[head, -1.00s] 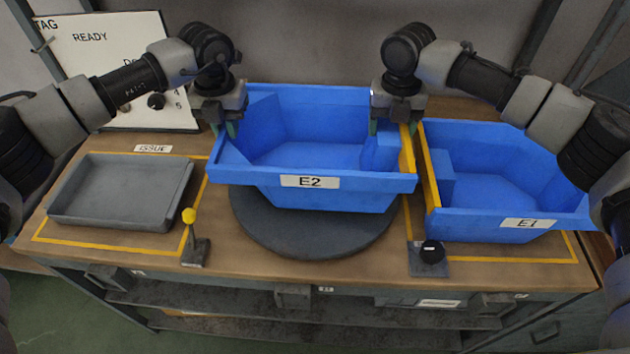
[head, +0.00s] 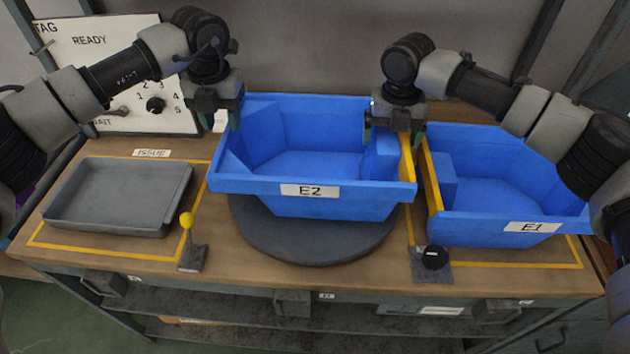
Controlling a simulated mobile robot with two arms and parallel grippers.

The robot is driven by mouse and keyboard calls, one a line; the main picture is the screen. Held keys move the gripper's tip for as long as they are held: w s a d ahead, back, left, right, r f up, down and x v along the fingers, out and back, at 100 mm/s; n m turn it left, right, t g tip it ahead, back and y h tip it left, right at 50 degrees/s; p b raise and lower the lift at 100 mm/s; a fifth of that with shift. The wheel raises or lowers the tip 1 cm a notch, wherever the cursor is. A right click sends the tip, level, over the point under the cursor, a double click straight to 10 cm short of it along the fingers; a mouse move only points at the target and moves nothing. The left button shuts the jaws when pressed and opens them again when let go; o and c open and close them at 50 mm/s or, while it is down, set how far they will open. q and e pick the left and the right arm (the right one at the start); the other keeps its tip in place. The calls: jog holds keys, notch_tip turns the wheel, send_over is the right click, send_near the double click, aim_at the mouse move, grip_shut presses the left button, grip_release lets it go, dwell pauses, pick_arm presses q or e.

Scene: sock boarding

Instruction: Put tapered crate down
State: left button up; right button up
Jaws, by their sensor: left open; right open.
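The blue tapered crate labelled E2 (head: 340,207) sits on the dark round turntable (head: 310,244) at the middle of the bench. My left gripper (head: 222,122) is open at the crate's back left corner, at rim height. My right gripper (head: 392,132) is open over the crate's right rim, towards the back. The fingertips of both are partly hidden, so contact with the rim cannot be told.
A second blue crate labelled E1 (head: 480,230) stands close on the right. A grey tray (head: 115,222) lies in the yellow-outlined ISSUE area on the left. A yellow-knobbed post (head: 187,220) and a black-knobbed block (head: 432,258) stand near the front edge. A tag board (head: 100,50) stands behind.

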jog(key=shift+r, duration=0.15)
pick_arm(q)
notch_tip(320, 180, up, 8)
jog(key=shift+f, duration=0.15)
pick_arm(e)
notch_tip(320, 180, up, 12)
dwell(0.5)
